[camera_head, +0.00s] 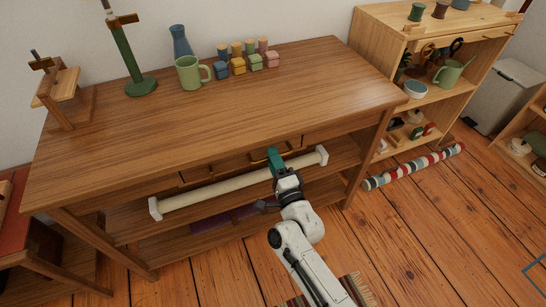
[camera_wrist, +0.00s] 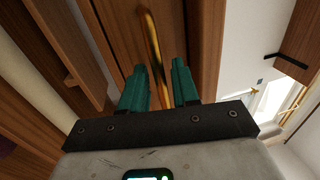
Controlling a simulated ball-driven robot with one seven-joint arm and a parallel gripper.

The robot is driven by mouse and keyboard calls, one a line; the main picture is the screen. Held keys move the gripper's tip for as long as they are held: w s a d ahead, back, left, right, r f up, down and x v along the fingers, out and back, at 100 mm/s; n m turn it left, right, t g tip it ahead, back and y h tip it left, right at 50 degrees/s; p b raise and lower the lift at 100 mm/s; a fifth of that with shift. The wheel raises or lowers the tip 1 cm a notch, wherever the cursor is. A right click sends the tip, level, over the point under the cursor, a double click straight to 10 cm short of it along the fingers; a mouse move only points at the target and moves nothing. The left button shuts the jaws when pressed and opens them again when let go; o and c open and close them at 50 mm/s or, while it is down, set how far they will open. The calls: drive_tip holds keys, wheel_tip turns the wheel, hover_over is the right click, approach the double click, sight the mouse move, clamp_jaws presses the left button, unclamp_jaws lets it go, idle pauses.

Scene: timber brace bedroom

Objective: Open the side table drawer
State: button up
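The wooden side table (camera_head: 215,115) stands against the wall. Its drawer front (camera_head: 232,165) sits under the top and looks shut. A brass handle (camera_head: 262,158) is on the drawer, partly hidden by my gripper (camera_head: 274,158). In the wrist view the handle (camera_wrist: 149,35) runs lengthwise on the drawer front (camera_wrist: 182,35), with its lower end in line with the gap between my teal fingers. My gripper (camera_wrist: 160,68) is open with nothing held in it. I cannot tell whether the fingertips touch the handle or stop just short.
A long cream roll (camera_head: 235,184) lies below the drawer, close to my gripper. A green mug (camera_head: 188,73), a bottle (camera_head: 181,42) and several small coloured jars stand on the tabletop. An open shelf (camera_head: 400,60) stands right. A striped roll (camera_head: 415,167) lies on the floor.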

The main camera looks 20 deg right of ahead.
drive_tip(key=shift+w+r, duration=0.1)
drive_tip(key=shift+w, duration=0.25)
drive_tip(key=shift+c, duration=0.3)
clamp_jaws()
